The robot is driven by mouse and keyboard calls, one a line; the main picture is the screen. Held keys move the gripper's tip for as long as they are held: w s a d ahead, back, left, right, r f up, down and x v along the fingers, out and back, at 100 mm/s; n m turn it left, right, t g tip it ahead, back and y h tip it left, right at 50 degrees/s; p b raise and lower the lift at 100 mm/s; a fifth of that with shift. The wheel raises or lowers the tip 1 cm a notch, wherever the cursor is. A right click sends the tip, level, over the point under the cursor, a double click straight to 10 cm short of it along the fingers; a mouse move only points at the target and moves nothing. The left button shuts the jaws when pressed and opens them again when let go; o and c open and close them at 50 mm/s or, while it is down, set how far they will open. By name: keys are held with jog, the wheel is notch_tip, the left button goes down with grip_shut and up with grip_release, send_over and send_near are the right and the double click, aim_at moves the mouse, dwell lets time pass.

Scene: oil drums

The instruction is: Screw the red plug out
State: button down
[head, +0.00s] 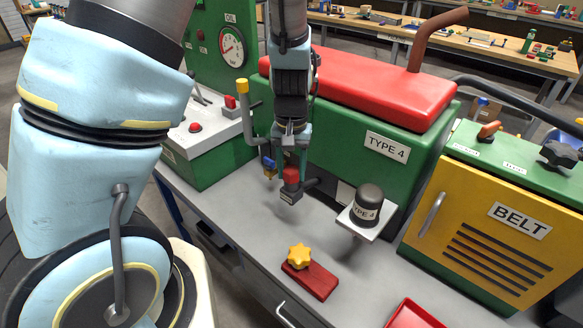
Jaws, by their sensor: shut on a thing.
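The red plug (291,175) sits at the top of a dark grey block (290,195) on the side of the green engine housing. A short dark pipe joins the block to the housing. My gripper (291,165) comes down from above and is shut on the red plug, with its fingers at the plug's upper part. The fingers partly hide the plug. I cannot tell how far the plug is seated in the block.
A small blue and yellow part (269,166) is close left of my gripper. A black TYPE 4 filter (368,196) stands at the right. A yellow star knob (299,256) on a red block and a red tray (412,316) are in front. Grey bench top between them is clear.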

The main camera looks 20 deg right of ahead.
jog(key=shift+r+n+p, duration=0.25)
jog(key=shift+n+p, duration=0.75)
jog(key=shift+n, duration=0.1)
jog(key=shift+n+p, duration=0.5)
jog(key=shift+n, duration=0.4)
jog(key=shift+n+p, duration=0.3)
jog(key=shift+n, duration=0.4)
jog(key=shift+f+n, duration=0.3)
jog(key=shift+n, duration=0.1)
